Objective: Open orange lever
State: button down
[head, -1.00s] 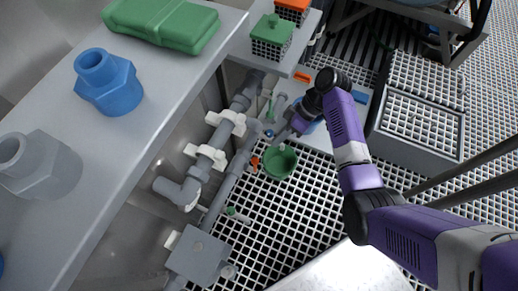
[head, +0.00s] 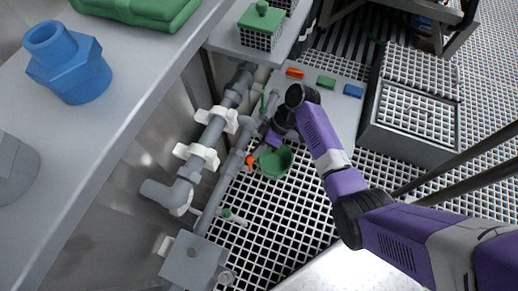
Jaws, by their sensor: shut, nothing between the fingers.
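The orange lever (head: 250,161) is a small orange piece on the grey pipe (head: 222,178) low beside the wall, just left of a green bowl-like cup (head: 276,162). My gripper (head: 266,146) reaches down from my purple arm, close to the lever on its upper right. The fingertips are small and partly hidden by the wrist; they look shut and empty. I cannot tell whether they touch the lever.
A grey shelf with a blue fitting (head: 69,64) and a green container (head: 140,8) runs along the left. A green-handled valve (head: 228,213) and a grey box (head: 194,261) lie below. White grid floor (head: 275,215) is open right of the pipes.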

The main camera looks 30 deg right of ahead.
jog(key=shift+s+a+r+p, duration=0.1)
jog(key=shift+p, duration=0.2)
jog(key=shift+s+a+h+p, duration=0.1)
jog(key=shift+a+h+p, duration=0.05)
jog(key=shift+h+p, duration=0.2)
